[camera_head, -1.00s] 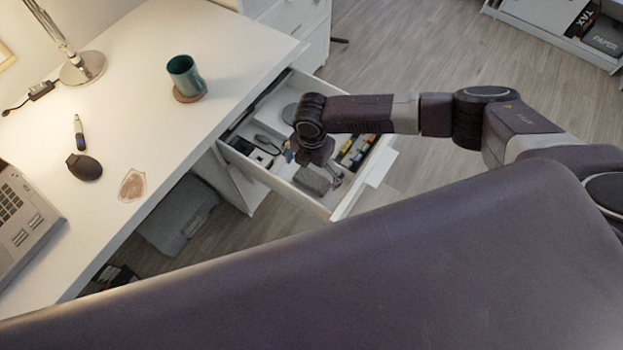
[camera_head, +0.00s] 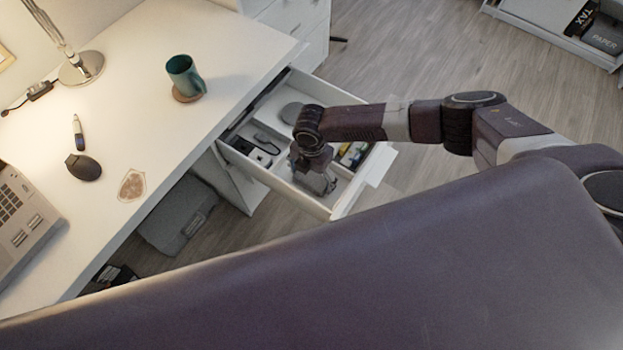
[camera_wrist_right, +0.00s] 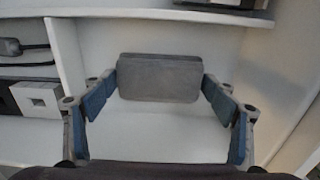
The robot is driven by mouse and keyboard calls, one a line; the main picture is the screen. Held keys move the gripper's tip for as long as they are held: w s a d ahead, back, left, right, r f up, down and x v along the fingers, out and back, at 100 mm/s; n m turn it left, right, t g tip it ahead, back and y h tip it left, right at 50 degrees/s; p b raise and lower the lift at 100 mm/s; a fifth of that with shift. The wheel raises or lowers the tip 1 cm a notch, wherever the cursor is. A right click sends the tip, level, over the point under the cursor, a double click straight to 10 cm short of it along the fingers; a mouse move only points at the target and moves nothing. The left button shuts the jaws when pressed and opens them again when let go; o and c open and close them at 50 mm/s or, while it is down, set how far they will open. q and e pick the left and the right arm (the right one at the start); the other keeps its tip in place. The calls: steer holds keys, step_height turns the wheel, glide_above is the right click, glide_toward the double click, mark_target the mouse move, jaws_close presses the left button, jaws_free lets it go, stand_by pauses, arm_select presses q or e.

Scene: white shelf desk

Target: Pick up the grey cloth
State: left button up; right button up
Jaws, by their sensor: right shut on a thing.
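The grey cloth (camera_wrist_right: 160,78) is a folded, rounded block in a compartment of the open white drawer (camera_head: 285,188). In the right wrist view it sits between the blue-padded fingertips of my right gripper (camera_wrist_right: 161,84), one at each side. My right gripper is shut on it. In the head view the right gripper (camera_head: 322,180) reaches down into the front part of the drawer, and its wrist and fingers partly hide the cloth (camera_head: 313,184). I cannot tell whether the cloth is clear of the drawer floor. My left gripper is not in view.
Drawer dividers (camera_wrist_right: 70,60) and walls stand close around the gripper. Other compartments hold a dark cable, a white box (camera_wrist_right: 36,98) and small coloured items. The white desk (camera_head: 150,120) is to the left, with a teal cup (camera_head: 184,76), a mouse and a laptop.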

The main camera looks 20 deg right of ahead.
mark_target(312, 178)
steer(key=shift+r, duration=0.1)
step_height(312, 178, up, 20)
steer(key=shift+p, duration=0.45)
